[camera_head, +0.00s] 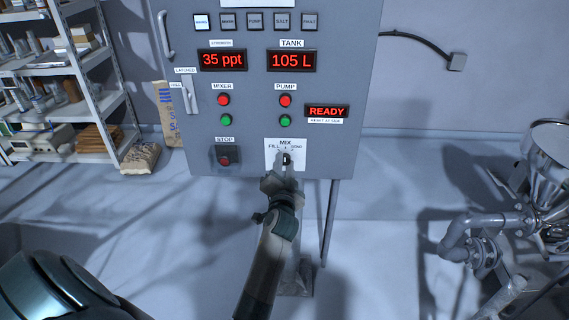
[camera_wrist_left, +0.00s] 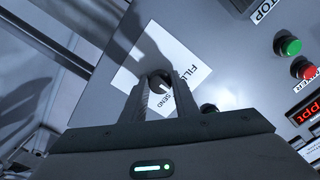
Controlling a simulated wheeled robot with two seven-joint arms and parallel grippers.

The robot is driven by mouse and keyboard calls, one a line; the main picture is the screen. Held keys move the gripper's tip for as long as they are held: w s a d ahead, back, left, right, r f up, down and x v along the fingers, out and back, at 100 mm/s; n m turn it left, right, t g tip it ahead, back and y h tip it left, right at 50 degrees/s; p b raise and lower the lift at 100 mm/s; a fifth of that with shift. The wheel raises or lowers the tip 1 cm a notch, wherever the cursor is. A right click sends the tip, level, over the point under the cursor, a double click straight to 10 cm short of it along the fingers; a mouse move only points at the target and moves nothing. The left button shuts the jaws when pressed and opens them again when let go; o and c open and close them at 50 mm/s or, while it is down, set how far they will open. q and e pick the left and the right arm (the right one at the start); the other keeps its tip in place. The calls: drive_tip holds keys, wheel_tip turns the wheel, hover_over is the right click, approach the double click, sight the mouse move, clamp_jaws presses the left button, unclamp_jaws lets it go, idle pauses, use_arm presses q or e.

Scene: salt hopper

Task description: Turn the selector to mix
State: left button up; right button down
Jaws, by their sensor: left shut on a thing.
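The selector is a small dark knob (camera_head: 286,159) on a white plate (camera_head: 299,164) at the panel's lower edge. The plate reads FILL at left, MIX on top and SEND at right. My left gripper (camera_head: 284,163) reaches it from below. In the left wrist view the fingers of my left gripper (camera_wrist_left: 160,88) are shut on the round dark knob (camera_wrist_left: 158,77), one finger on each side. A pale mark shows on the knob; I cannot tell for sure which label it points to. My right gripper is in neither view.
The grey panel (camera_head: 258,97) shows 35 ppt, 105 L and READY. A STOP button (camera_head: 226,157) sits left of the selector, with red and green mixer and pump buttons above. A shelf (camera_head: 62,70) stands at left, metal pipework (camera_head: 490,225) at right.

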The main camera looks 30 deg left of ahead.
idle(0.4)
use_arm(q)
drive_tip(key=o, duration=1.1)
drive_tip(key=shift+c, duration=0.2)
